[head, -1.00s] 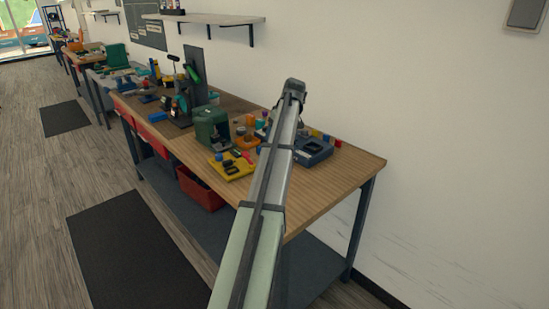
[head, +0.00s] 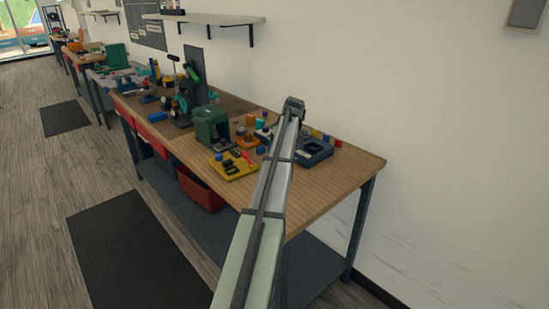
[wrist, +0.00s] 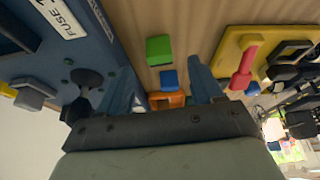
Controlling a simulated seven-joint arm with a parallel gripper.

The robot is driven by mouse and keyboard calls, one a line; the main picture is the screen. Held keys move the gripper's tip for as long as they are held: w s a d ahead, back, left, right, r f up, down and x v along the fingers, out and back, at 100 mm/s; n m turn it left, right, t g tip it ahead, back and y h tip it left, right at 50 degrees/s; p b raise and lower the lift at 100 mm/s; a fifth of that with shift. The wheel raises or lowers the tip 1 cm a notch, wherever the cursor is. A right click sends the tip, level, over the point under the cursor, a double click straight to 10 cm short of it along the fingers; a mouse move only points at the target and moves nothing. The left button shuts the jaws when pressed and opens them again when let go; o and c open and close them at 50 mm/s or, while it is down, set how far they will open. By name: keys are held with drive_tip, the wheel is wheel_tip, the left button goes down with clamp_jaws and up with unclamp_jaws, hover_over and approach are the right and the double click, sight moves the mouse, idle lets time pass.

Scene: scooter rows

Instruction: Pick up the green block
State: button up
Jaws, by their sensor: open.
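The green block (wrist: 158,50) lies on the wooden tabletop in the wrist view, just beyond my fingertips and between their lines. My gripper (wrist: 159,72) is open, with one finger on each side of a small blue block (wrist: 169,79). Nothing is held. In the head view my gripper (head: 293,106) is over the right part of the bench. The green block cannot be made out there; my arm covers part of that area.
An orange piece (wrist: 166,99) lies behind the blue block. A blue fuse-labelled unit (wrist: 85,40) stands close on the left. A yellow board (wrist: 235,45) with a red part is at right. A green machine (head: 211,127) stands farther along the bench (head: 335,178).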

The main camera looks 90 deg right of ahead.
drive_tip(key=shift+x, duration=2.5)
drive_tip(key=c, duration=1.1)
